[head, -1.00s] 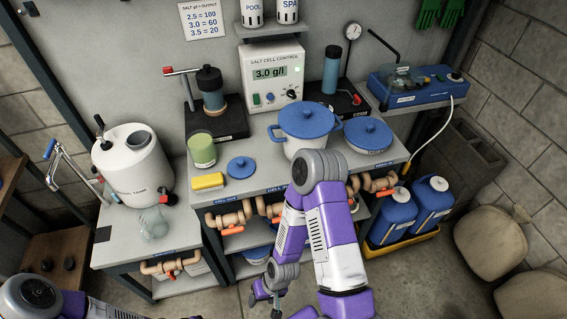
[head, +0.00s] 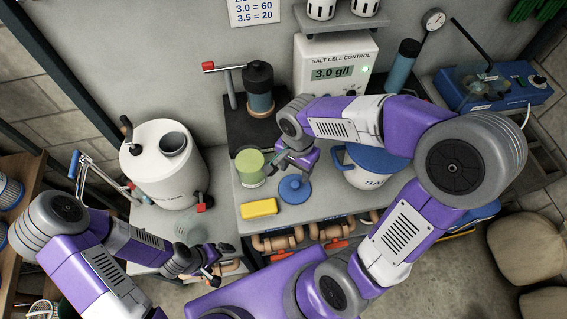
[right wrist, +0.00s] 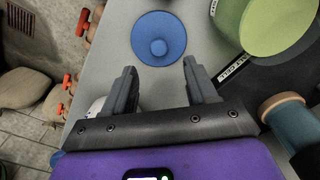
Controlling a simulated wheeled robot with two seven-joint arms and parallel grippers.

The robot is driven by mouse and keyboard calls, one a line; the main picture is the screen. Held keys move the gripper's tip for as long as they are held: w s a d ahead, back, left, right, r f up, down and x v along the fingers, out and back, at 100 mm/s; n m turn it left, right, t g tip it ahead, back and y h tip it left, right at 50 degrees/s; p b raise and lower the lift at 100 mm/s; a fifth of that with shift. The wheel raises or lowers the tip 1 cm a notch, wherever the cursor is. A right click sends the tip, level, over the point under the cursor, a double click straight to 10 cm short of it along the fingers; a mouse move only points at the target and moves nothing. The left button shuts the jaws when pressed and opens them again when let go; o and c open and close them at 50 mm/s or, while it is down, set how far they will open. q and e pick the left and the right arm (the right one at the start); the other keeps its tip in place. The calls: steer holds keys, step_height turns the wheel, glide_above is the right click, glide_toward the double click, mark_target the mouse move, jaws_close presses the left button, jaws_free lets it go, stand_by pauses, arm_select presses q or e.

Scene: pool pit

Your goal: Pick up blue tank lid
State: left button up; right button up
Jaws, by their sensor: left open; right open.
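A small round blue lid with a knob (head: 295,189) lies flat on the grey bench, right of the yellow sponge. It also shows in the right wrist view (right wrist: 158,30), just beyond the gap between my fingers. My right gripper (head: 283,168) hangs over the bench close to the lid, and its fingers (right wrist: 159,66) are apart and empty. My left gripper (head: 212,272) is open and empty, low at the front of the left bench near a clear jar (head: 190,232). The white tank (head: 165,178) stands on the left bench with a dark round opening on top.
A green canister (head: 250,170) stands close left of my right gripper. A yellow sponge (head: 259,208) lies on the bench's front left. A white pot with a blue lid (head: 372,160) stands right of the small lid, partly behind my right arm. The salt cell control box (head: 335,65) is behind.

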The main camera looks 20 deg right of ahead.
mark_target(295, 184)
steer(key=shift+s+f, duration=0.15)
steer(key=shift+f, duration=0.2)
step_height(295, 184, down, 6)
steer(key=shift+r+b, duration=0.15)
steer(key=shift+b, duration=0.8)
steer(key=shift+f, duration=0.55)
steer(key=shift+r, duration=0.1)
jaws_close()
